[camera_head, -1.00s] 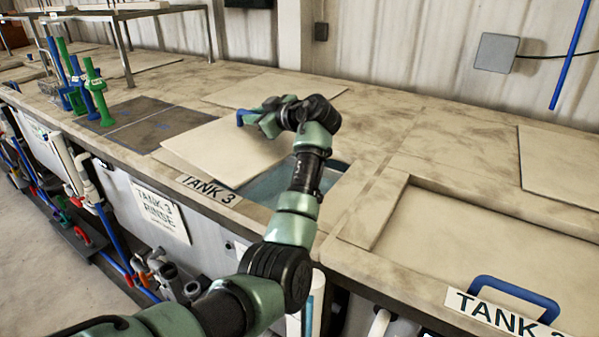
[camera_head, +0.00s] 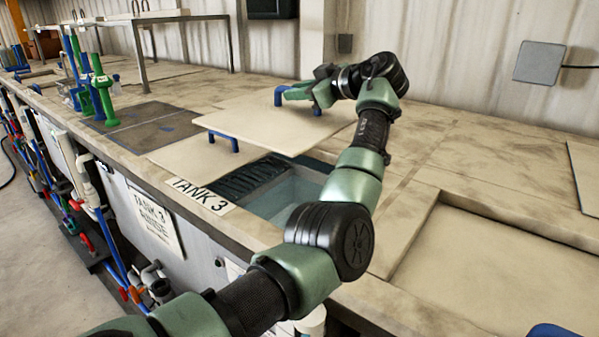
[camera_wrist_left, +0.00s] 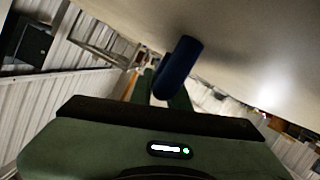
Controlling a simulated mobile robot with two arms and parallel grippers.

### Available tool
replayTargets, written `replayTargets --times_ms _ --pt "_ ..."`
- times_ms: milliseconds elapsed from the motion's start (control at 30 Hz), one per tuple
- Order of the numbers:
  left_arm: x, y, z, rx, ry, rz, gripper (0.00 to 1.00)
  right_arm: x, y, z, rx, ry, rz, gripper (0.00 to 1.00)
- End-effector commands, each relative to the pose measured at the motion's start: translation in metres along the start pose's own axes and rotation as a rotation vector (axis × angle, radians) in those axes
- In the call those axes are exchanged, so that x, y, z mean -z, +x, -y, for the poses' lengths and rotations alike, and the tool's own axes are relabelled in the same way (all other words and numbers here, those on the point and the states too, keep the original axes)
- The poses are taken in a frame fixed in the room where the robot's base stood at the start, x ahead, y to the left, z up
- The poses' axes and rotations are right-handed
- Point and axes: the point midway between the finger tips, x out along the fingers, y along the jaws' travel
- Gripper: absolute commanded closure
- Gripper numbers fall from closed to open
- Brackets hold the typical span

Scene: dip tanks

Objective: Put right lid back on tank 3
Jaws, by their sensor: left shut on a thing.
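My left gripper (camera_head: 300,92) is shut on the blue handle (camera_head: 282,95) of a pale square lid (camera_head: 262,118). This lid seems raised, over the back of tank 3, with its near corner by the opening. In the left wrist view the blue handle (camera_wrist_left: 178,68) sits at the fingers, with the lid's pale face (camera_wrist_left: 240,35) beside it. A second pale lid (camera_head: 185,160) with its own blue handle (camera_head: 223,137) lies on the left part of tank 3. The tank 3 opening (camera_head: 292,195) shows water and a dark slatted rack (camera_head: 250,178). My right gripper is not in view.
The tank 3 label (camera_head: 201,194) is on the front rim. Green and blue upright tools (camera_head: 103,90) stand at the left near a dark panel (camera_head: 145,125). A wide, shallow recess (camera_head: 480,270) lies at the right. The counter strip between is bare.

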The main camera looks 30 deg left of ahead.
Motion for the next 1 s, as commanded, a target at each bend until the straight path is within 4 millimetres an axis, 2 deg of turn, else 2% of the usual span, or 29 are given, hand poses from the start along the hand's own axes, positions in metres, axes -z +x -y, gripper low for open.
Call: replayTargets --times_ms 300,500,767,1000 --pt "-0.065 0.02 0.025 -0.001 0.002 -0.003 1.0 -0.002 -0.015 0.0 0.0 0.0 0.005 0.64" --pt "-0.101 0.031 0.038 -0.002 0.0 -0.004 1.0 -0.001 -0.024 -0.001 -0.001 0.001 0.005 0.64" --pt "-0.121 0.038 0.046 -0.003 -0.002 -0.005 1.0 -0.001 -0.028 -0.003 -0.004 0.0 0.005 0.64" --pt "-0.148 0.046 0.056 -0.002 0.0 -0.004 1.0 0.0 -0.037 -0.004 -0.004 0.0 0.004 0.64"
